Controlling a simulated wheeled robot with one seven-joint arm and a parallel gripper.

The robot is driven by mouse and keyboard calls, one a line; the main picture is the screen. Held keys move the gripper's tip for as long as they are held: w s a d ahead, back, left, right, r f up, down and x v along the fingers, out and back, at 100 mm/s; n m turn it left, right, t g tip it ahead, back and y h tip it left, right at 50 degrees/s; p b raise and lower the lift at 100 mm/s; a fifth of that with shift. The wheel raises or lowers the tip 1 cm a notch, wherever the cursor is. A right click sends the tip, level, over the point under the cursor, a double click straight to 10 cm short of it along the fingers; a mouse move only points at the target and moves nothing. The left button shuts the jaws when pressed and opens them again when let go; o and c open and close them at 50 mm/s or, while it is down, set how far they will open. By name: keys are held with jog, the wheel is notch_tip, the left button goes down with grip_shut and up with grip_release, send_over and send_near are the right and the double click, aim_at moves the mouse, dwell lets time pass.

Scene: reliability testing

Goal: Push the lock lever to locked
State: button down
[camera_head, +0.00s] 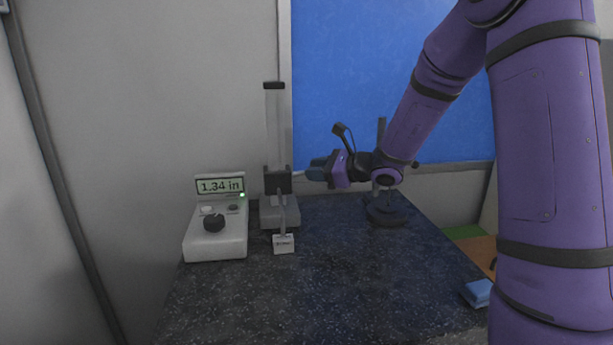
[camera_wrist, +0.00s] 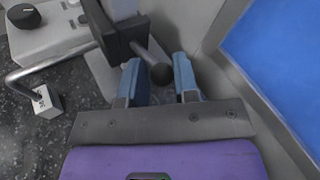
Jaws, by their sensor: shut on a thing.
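The lock lever is a short rod with a dark ball knob (camera_wrist: 161,74), sticking out from the black sliding block (camera_wrist: 120,30) in the wrist view. My gripper (camera_wrist: 158,68) has its blue fingers on both sides of the knob and is shut on the lever. In the head view the black block (camera_head: 278,181) sits low on the upright column (camera_head: 275,125), and my gripper (camera_head: 316,170) reaches it from the right. The lever is too small there to read its angle, and I cannot tell whether it is locked.
A readout box (camera_head: 217,232) with a dark knob shows 1.34 in, left of the column. A dark round-based stand (camera_head: 387,212) is behind my wrist. The front table (camera_head: 310,290) is clear.

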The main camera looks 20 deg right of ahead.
jog(key=r+h, duration=0.1)
jog(key=a+r+n+g+h, duration=0.1)
jog(key=r+n+g+h, duration=0.1)
jog(key=h, duration=0.1)
jog(key=shift+w+a, duration=0.2)
jog(key=shift+a, duration=0.05)
jog(key=shift+w+a+r+n+g+h, duration=0.1)
jog(key=shift+a+r+n+g+h, duration=0.2)
jog(key=shift+h, duration=0.4)
jog(key=shift+w+a+r+n+g+h, duration=0.1)
jog(key=shift+a+r+n+g+h, duration=0.2)
jog(key=shift+h, duration=0.4)
jog(key=shift+a, duration=0.2)
jog(key=shift+f, duration=0.1)
jog(key=c, duration=0.9)
grip_release()
jog(key=shift+o, duration=0.2)
jog(key=shift+s, duration=0.1)
jog(key=v, duration=1)
jog(key=shift+s+r, duration=0.15)
jog(key=shift+r, duration=0.25)
